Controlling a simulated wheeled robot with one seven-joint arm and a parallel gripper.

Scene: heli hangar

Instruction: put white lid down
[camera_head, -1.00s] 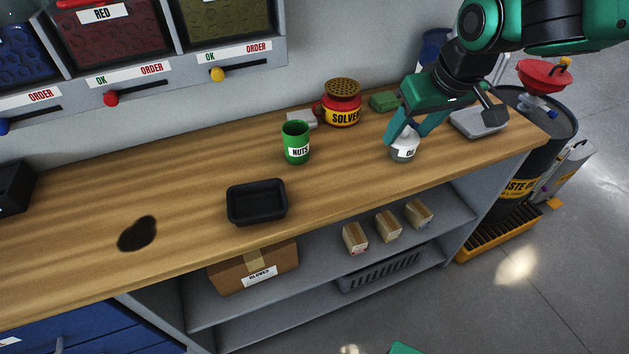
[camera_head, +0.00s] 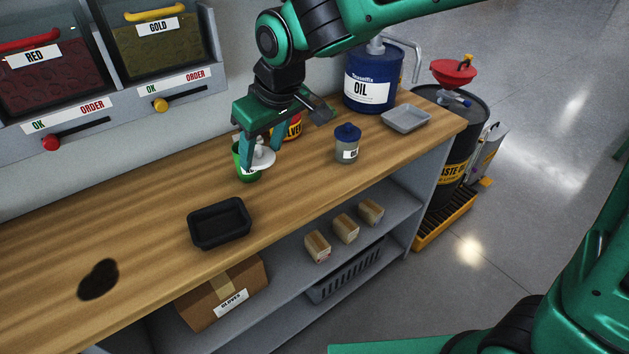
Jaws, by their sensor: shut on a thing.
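The white lid (camera_head: 262,160) is a pale disc with a knob, held in my gripper (camera_head: 260,145). My gripper is shut on its knob. The lid overlaps the green NUTS cup (camera_head: 246,173) in view and hides much of it. I cannot tell whether the lid touches the cup or hangs in front of or above it. A small clear jar with a label and a dark blue top (camera_head: 347,143) stands upright on the wooden bench (camera_head: 300,185), right of my gripper.
The red and yellow solvent can (camera_head: 293,128) is partly hidden behind my gripper. A blue oil drum (camera_head: 370,80) and a grey tray (camera_head: 406,118) are at the bench's right end. A black tray (camera_head: 219,223) lies left of centre. Bench between cup and jar is clear.

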